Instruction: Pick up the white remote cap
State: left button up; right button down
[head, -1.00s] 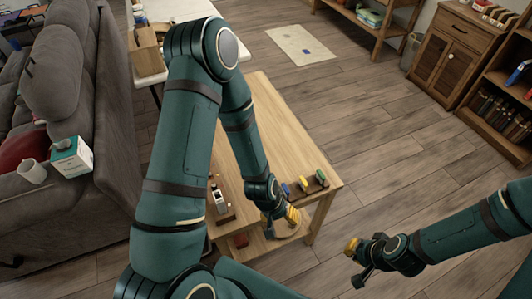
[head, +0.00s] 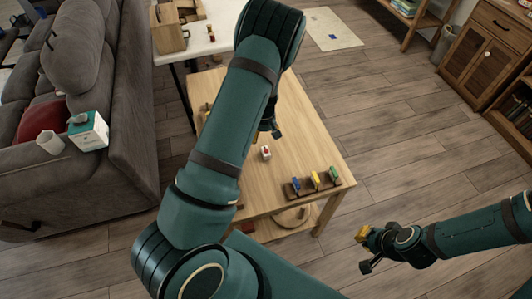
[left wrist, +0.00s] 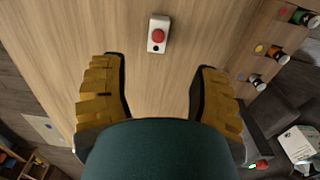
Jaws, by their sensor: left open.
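A small white block with a red round top and a dark spot (left wrist: 158,36), the only white remote-like piece I make out clearly, lies on the wooden table. It also shows in the head view (head: 265,153), near the table's middle. My left gripper (left wrist: 160,70) is open and empty above the table, and the white piece shows ahead between its spread fingers, apart from them. In the head view the left gripper (head: 268,130) is mostly hidden behind my own arm. My right gripper (head: 363,250) is open and empty, right of the table over the floor.
A wooden rack with blue, yellow and green pieces (head: 314,181) stands at the table's near right edge. A wooden strip with coloured dots and several capped pieces (left wrist: 258,48) lies right in the wrist view. A grey sofa (head: 110,95) stands left.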

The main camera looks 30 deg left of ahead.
aim_at(266, 149)
pick_arm(q)
jog(key=f, duration=0.6)
jog(key=f+b, duration=0.1)
jog(key=f, duration=0.2)
jog(key=shift+d+f, duration=0.1)
jog(key=shift+d, duration=0.15)
jog(key=c, duration=1)
